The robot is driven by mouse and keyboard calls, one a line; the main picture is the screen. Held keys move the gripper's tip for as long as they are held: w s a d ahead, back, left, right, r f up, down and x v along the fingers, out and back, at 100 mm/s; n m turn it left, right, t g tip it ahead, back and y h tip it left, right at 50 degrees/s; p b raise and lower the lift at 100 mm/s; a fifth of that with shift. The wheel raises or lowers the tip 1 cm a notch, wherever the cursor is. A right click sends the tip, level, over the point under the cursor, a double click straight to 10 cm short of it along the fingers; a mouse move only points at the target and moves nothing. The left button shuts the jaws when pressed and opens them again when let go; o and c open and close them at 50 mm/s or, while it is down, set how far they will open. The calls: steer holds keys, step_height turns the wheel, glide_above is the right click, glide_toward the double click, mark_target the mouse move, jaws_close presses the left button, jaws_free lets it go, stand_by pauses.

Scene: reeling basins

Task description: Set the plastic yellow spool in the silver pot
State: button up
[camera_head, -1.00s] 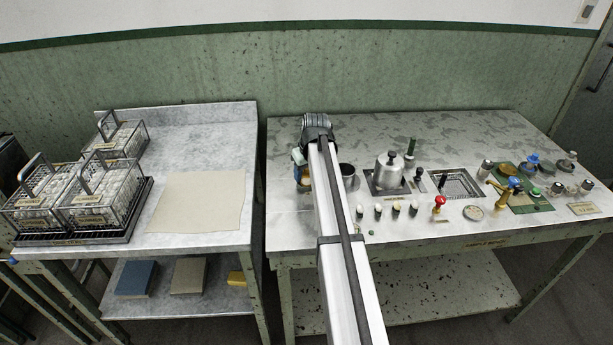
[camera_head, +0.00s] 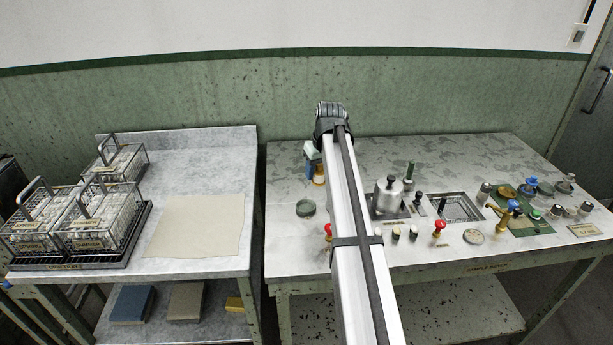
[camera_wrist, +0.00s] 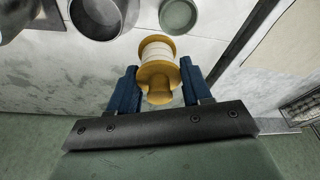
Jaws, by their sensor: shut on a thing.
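The yellow spool (camera_wrist: 158,68), with a white wound middle, is between the blue fingers of my gripper (camera_wrist: 159,84) in the wrist view. My gripper is shut on it. In the head view the spool (camera_head: 319,175) shows beside my gripper (camera_head: 315,168), over the left part of the right-hand table. The silver pot (camera_wrist: 98,16), open with a dark inside, is at the top of the wrist view, left of the spool and apart from it. In the head view my arm hides the pot.
A round green dish (camera_head: 305,208) lies near the spool. A silver lidded kettle (camera_head: 387,196), a red-topped tool (camera_head: 438,229) and a grated drain (camera_head: 457,207) are to the right of my arm. The table's back left is bare.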

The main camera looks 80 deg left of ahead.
steer(key=w, duration=0.8)
steer(key=shift+n, duration=0.3)
steer(key=shift+f, duration=0.2)
steer(key=shift+f, duration=1.8)
steer(key=shift+f, duration=1.25)
steer(key=shift+d+f, duration=0.1)
steer(key=shift+f, duration=0.1)
